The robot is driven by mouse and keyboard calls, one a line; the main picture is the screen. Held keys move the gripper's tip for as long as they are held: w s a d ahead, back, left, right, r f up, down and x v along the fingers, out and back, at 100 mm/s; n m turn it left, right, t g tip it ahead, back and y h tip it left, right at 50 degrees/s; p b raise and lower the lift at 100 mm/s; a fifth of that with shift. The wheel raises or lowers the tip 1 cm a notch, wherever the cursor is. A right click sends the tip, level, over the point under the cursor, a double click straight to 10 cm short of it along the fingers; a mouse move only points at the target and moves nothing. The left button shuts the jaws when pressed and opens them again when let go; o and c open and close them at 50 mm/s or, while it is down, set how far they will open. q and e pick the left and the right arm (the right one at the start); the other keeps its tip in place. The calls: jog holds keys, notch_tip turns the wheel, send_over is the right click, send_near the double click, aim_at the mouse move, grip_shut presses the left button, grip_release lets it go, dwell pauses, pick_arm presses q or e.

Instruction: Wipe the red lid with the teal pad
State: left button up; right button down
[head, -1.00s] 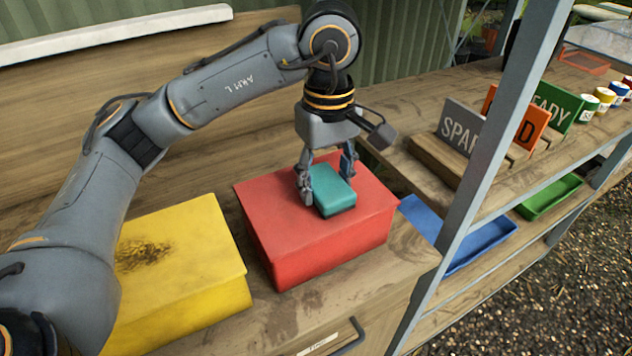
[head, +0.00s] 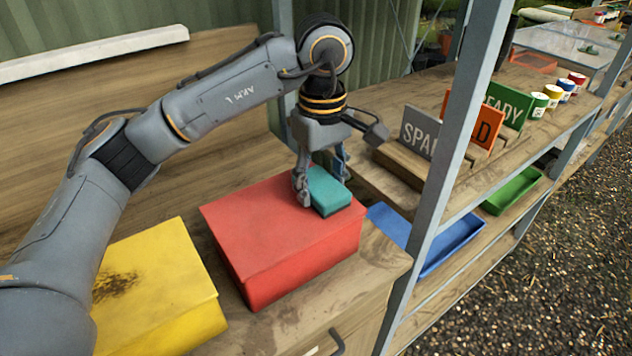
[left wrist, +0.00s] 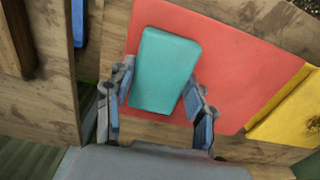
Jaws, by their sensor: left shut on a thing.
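The teal pad (head: 328,190) lies flat on the red lid (head: 265,230), near its back right edge. It appears to touch the lid. The visible part of the red lid looks clean. My left gripper (head: 320,182) points down with one finger on each side of the pad and is shut on it. In the left wrist view the teal pad (left wrist: 166,70) sits between the fingers, with the red lid (left wrist: 245,75) under it. The lid's surface beneath the pad is hidden. My right gripper is not in view.
A yellow box (head: 160,280) with a dark smudge on its lid stands left of the red one. A metal shelf post (head: 440,160) rises close on the right. Beyond it are signs, small pots, a blue tray (head: 450,245) and a green tray (head: 512,190).

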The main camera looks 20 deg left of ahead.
pick_arm(q)
jog(key=shift+r+p, duration=1.95)
jog(key=shift+r, duration=1.05)
jog(key=shift+r+p, duration=1.15)
jog(key=shift+r, duration=0.4)
jog(key=shift+f, duration=0.1)
